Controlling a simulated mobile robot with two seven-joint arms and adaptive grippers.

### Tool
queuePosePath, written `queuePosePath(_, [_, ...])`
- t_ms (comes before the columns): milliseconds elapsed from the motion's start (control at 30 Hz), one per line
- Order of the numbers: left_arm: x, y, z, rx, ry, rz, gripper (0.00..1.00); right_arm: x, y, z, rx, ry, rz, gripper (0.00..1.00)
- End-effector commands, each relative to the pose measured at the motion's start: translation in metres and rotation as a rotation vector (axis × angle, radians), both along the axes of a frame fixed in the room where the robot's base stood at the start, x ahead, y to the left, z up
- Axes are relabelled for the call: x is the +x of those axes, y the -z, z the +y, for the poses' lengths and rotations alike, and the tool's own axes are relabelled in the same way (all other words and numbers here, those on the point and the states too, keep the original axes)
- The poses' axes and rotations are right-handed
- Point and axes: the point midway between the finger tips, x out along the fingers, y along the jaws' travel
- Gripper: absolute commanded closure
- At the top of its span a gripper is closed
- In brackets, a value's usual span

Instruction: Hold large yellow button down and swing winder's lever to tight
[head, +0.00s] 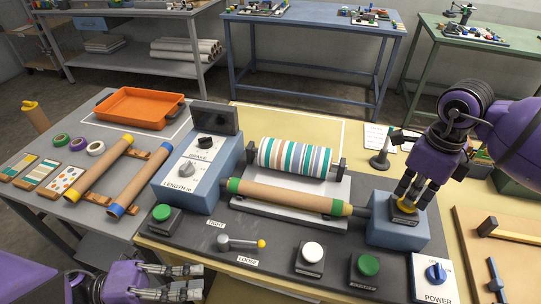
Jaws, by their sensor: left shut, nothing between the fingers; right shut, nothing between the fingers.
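The TIGHT label (215,223) is behind the lever and the LOOSE label (247,261) in front. My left gripper (200,282) is shut and empty at the bottom left, apart from the lever.
A white button (313,252), green buttons (161,213) (368,266) and a POWER switch box (434,282) stand around the lever. A striped roll (295,158) and brown tube (290,197) lie behind. The blue BRAKE box (195,172) rises at left.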

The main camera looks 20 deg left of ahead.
Motion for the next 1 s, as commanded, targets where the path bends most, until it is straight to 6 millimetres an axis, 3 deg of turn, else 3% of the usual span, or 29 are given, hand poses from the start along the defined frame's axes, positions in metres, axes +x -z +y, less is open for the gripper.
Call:
queuePosePath(33, [0.003,0.001,-0.009,-0.003,0.001,-0.001,1.00,-0.005,0.009,0.001,-0.001,-0.003,0.020,1.00])
queuePosePath(400, [0.035,0.005,-0.080,-0.003,-0.002,0.001,1.00,-0.006,0.009,0.001,-0.001,-0.003,0.020,1.00])
queuePosePath(700, [0.069,0.013,-0.072,-0.002,-0.003,0.003,1.00,-0.006,0.009,0.001,-0.001,-0.003,0.020,1.00])
queuePosePath(1000, [0.073,0.014,-0.071,-0.002,-0.004,0.006,1.00,-0.005,0.009,0.001,-0.001,-0.003,0.020,1.00])
